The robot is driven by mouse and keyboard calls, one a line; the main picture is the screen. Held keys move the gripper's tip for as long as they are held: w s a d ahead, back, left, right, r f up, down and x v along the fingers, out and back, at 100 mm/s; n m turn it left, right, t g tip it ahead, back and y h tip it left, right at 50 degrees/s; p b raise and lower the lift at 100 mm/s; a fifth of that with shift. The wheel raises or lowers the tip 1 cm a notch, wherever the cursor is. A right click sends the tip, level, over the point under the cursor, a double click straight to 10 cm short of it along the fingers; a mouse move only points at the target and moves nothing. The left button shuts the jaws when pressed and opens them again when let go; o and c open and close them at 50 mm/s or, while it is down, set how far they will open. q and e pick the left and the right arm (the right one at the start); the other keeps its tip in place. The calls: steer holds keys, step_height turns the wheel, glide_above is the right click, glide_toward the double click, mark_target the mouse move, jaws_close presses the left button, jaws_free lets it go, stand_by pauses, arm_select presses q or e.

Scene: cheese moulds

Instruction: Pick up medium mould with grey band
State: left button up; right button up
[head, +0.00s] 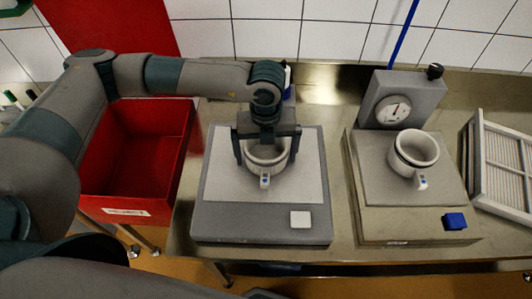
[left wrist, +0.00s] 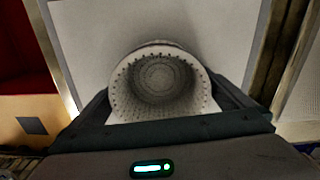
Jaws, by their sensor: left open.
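A white mould (head: 267,163) with a small blue-marked tag stands upright on the left scale's plate (head: 305,185). My left gripper (head: 266,154) points down over it, open, with one finger on each side of the mould. The gripper hides part of its rim and wall, and I cannot make out a band colour on it. In the left wrist view, this mould (left wrist: 160,80) shows as a round, perforated cup between the open fingers (left wrist: 163,104). A second white mould (head: 416,148) with a dark band and blue-marked tag stands on the right scale. My right gripper is not in view.
The right scale (head: 370,190) has a dial box (head: 396,100) behind its plate and a blue button (head: 455,221). A red bin (head: 137,160) stands left of the scales. A white slatted rack (head: 500,165) lies at the right. A tiled wall is behind.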

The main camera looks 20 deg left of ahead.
mark_target(286, 139)
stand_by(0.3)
arm_select(q)
steer(key=c, duration=1)
steer(key=shift+r, duration=0.15)
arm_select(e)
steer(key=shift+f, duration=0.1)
